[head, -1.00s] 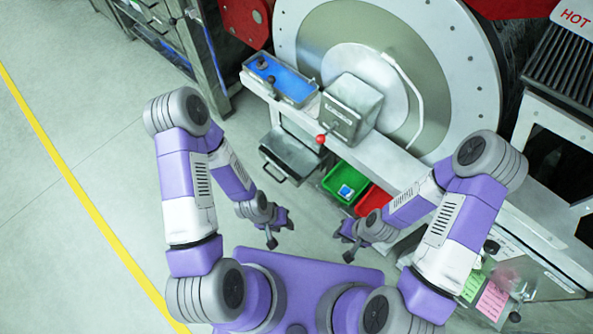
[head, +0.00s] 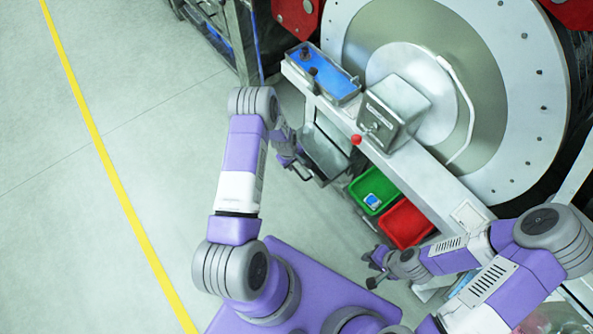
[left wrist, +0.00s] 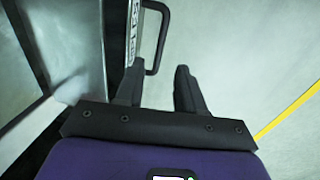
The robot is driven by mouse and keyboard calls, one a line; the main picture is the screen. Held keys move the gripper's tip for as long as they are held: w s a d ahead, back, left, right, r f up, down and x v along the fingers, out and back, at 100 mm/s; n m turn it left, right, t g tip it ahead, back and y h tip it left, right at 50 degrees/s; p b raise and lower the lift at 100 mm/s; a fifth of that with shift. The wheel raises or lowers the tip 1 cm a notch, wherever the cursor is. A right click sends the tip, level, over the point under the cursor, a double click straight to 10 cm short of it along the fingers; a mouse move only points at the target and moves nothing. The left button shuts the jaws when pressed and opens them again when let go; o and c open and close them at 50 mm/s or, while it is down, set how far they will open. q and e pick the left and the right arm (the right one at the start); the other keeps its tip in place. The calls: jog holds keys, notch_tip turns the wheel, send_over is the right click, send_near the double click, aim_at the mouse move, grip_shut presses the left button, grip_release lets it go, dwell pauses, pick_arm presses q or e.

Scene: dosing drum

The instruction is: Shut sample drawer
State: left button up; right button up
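The sample drawer (head: 327,152) is a grey metal drawer under the machine's bench, and it stands pulled out. My left gripper (head: 287,160) is at its front, by the dark handle, and partly hides it. In the left wrist view the drawer front (left wrist: 130,25) carries a label, and the black handle (left wrist: 165,30) sticks out to its right. My left gripper (left wrist: 158,80) is open there, its fingers apart; the handle's near end lies close to the gap between them. I cannot tell if they touch.
A green bin (head: 374,190) with a small blue-and-white item and a red bin (head: 406,222) stand right of the drawer. Above are a blue-lined tray (head: 325,75) and a grey box with a red-knobbed lever (head: 356,140). The floor to the left is clear.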

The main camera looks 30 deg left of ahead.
aim_at(297, 171)
pick_arm(q)
jog(key=f+b, duration=0.1)
jog(key=f, duration=0.1)
jog(key=f+b, duration=0.1)
jog(key=f, duration=0.1)
jog(key=w+f, duration=0.1)
jog(key=f, duration=0.2)
jog(key=shift+w+d+b, duration=0.1)
jog(key=shift+d+b, duration=0.15)
jog(key=shift+b, duration=0.15)
grip_shut()
